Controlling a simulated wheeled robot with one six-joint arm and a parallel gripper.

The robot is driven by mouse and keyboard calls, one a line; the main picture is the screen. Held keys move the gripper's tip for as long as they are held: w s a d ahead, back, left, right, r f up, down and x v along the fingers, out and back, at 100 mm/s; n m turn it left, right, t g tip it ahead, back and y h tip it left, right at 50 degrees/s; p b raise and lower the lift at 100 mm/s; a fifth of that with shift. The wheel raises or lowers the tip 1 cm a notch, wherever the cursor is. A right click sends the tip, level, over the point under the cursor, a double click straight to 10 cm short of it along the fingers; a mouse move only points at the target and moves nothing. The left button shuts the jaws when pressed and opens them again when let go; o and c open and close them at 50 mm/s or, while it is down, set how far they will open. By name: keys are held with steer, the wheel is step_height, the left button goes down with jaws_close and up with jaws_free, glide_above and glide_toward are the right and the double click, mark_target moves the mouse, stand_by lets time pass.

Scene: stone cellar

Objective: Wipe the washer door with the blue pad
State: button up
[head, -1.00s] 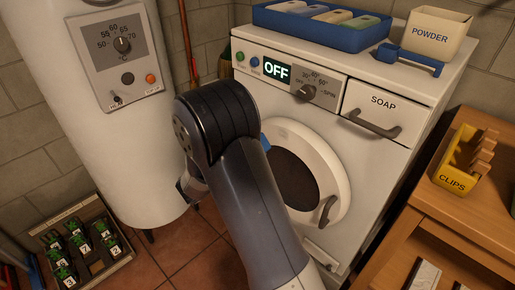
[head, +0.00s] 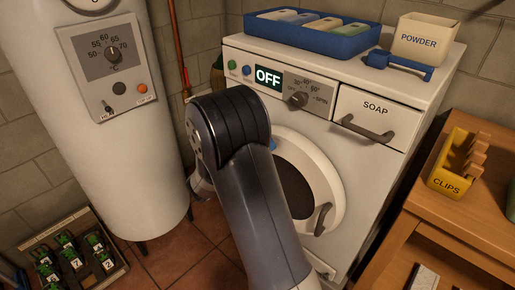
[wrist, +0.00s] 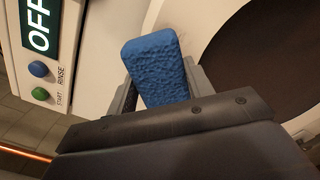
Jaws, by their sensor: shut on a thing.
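The blue pad (wrist: 156,68) is held between the fingers of my gripper (wrist: 160,88) in the wrist view, in front of the washer's white front. My gripper is shut on it. In the head view my arm hides the gripper, and only a small bit of blue pad (head: 273,144) shows beside the arm. The washer door (head: 326,172) is round and white with a dark window and a grey handle at its lower right; it looks closed. It also shows in the wrist view (wrist: 190,28), right of the pad. Whether the pad touches the door I cannot tell.
The washer panel has an OFF display (head: 268,77), a dial (head: 298,100) and a soap drawer (head: 372,118). A blue tray (head: 310,42) and powder box (head: 425,40) stand on top. A boiler (head: 120,150) is at left, a wooden bench (head: 440,215) at right.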

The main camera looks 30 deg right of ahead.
mark_target(280, 145)
steer(key=shift+x, duration=1.05)
steer(key=shift+s+b, duration=0.1)
steer(key=shift+b, duration=0.2)
steer(key=shift+s+d+b, duration=0.3)
steer(key=shift+s+b, duration=0.05)
steer(key=shift+s, duration=0.55)
steer(key=shift+s+d+b, duration=0.3)
steer(key=shift+s, duration=0.6)
steer(key=shift+d+f, duration=0.1)
steer(key=shift+d, duration=0.05)
steer(key=shift+w, duration=0.1)
steer(key=shift+w, duration=0.2)
steer(key=shift+w+a+b, duration=0.2)
steer(key=shift+w+a, duration=0.15)
steer(key=shift+w, duration=0.45)
steer(key=shift+w+a+b, duration=0.2)
steer(key=shift+w+a, duration=0.2)
steer(key=shift+w, duration=0.45)
